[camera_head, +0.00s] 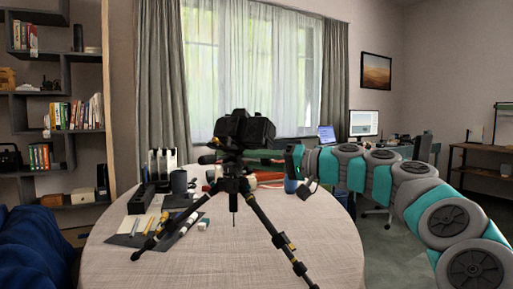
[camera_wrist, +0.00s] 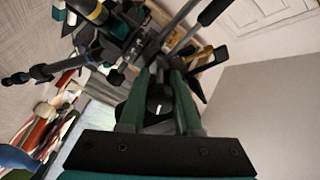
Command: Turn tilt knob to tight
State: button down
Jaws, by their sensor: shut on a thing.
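A black camera (camera_head: 245,130) sits on a black tripod (camera_head: 233,185) that stands on the round table. My gripper (camera_head: 250,154) reaches in from the right to the tripod head just below the camera. In the wrist view, my gripper (camera_wrist: 160,82) has its two green fingers closed on the sides of a round dark knob (camera_wrist: 158,101). The knob has a small white mark on its face. The fingers hide the knob's sides. In the head view the knob cannot be made out.
The round table (camera_head: 300,240) has a light cloth. A dark mug (camera_head: 179,182), a black box (camera_head: 141,199) and several small tools lie left of the tripod. The tripod legs spread towards the table's front.

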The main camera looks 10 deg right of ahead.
jog(key=m+p, duration=0.3)
jog(key=shift+r, duration=0.15)
jog(key=shift+m+p, duration=0.6)
jog(key=shift+m, duration=0.1)
jog(key=c, duration=0.6)
grip_release()
jog(key=shift+d+f, duration=0.1)
jog(key=shift+f, duration=0.1)
